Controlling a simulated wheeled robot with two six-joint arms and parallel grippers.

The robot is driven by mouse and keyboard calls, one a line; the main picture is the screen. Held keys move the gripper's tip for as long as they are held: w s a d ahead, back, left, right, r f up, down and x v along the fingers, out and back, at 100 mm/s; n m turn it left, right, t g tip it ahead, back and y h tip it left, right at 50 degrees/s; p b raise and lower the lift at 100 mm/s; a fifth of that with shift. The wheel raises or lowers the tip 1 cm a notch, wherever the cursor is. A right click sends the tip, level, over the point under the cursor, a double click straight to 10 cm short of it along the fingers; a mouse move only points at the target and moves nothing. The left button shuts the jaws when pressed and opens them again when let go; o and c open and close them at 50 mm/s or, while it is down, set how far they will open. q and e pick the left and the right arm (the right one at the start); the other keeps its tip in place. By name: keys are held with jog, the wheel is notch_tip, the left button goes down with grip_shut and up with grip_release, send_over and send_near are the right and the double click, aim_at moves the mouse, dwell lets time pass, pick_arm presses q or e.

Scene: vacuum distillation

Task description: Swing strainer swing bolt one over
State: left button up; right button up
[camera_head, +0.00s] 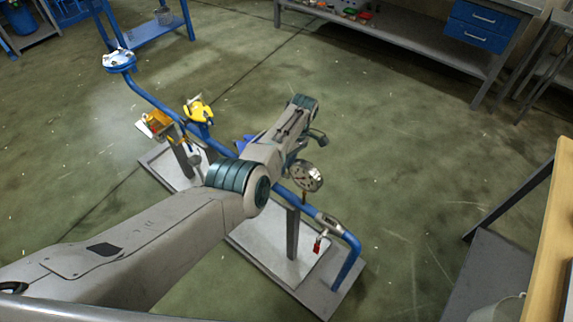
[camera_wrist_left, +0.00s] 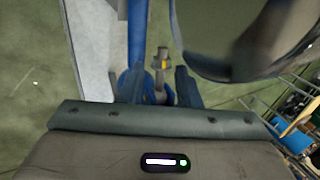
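In the left wrist view a metal swing bolt (camera_wrist_left: 162,54) with a yellow band stands between the two dark fingers of my left gripper (camera_wrist_left: 157,84). The fingers are apart, with gaps on both sides of the bolt. Behind it are blue parts of the strainer (camera_wrist_left: 124,77) and the blue pipe (camera_wrist_left: 138,30). In the head view my left arm reaches over the blue pipe (camera_head: 150,98). It covers most of the strainer, of which a small blue part (camera_head: 245,144) shows at its left edge. The fingertips cannot be made out there. My right gripper is out of view.
A round pressure gauge (camera_head: 306,177) stands on the pipe beside my arm; a large dark rounded body (camera_wrist_left: 235,40) is close to the right finger. A yellow fitting (camera_head: 199,108) sits further up the pipe. A workbench (camera_head: 405,35) stands behind; the floor between is clear.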

pick_arm(q)
jog(key=shift+s+a+f, duration=0.2)
jog(key=shift+f, duration=0.2)
grip_shut()
jog(key=shift+w+a+r+m+g+h+b, duration=0.15)
jog(key=shift+r+g+h+b, duration=0.1)
jog(key=shift+g+h+b, duration=0.25)
jog(key=shift+w+a+r+m+g+h+b, duration=0.15)
jog(key=shift+r+g+h+b, duration=0.15)
jog(key=shift+h+b, duration=0.3)
jog(key=shift+s, duration=0.1)
grip_release()
